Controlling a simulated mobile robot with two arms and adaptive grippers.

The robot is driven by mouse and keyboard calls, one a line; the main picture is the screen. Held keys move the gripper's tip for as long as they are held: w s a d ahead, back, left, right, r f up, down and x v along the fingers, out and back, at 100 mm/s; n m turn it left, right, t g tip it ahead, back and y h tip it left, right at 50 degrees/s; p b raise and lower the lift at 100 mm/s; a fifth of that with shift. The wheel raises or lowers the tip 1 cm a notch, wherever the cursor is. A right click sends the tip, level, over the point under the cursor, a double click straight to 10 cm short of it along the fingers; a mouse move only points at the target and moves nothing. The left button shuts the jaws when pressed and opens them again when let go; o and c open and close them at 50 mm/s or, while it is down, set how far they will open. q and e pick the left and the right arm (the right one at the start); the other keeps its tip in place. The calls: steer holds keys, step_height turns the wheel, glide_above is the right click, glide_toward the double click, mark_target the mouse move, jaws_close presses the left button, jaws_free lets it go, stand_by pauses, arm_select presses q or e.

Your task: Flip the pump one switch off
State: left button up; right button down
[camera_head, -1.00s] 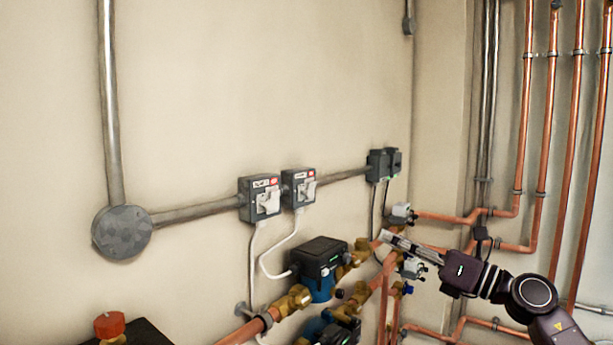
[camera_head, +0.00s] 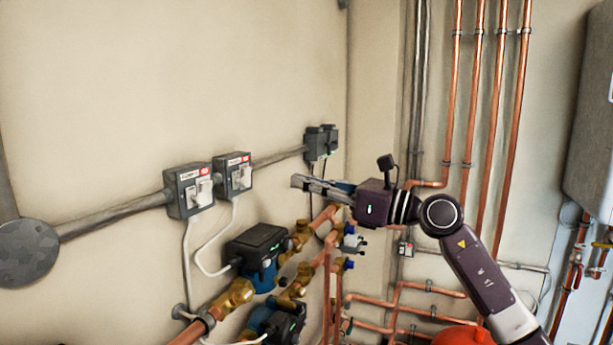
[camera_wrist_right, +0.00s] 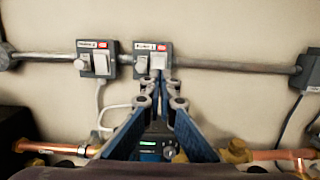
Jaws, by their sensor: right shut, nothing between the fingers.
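Two grey switch boxes with white levers and red-and-white labels are on the wall. The left switch box (camera_head: 188,190) and the right switch box (camera_head: 233,175) also show in the right wrist view, left (camera_wrist_right: 98,58) and right (camera_wrist_right: 152,58). My left gripper is not in view.
Below the boxes are a blue-and-black pump (camera_head: 257,258), brass fittings and copper pipes (camera_head: 328,285). White cables hang from the boxes. A grey conduit (camera_head: 112,217) joins them along the wall. A dark socket box (camera_head: 320,142) is to the right. The wall above is clear.

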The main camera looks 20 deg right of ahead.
mark_target(249, 168)
steer(key=p+x, duration=0.4)
steer(key=x, duration=0.5)
steer(key=shift+w+a+r, duration=0.15)
steer(key=shift+w+a, duration=0.05)
steer(key=shift+a, duration=0.05)
steer(key=shift+w+a, duration=0.25)
steer(key=shift+w, duration=0.05)
steer(key=shift+w+a, duration=0.15)
steer(key=shift+w, duration=0.05)
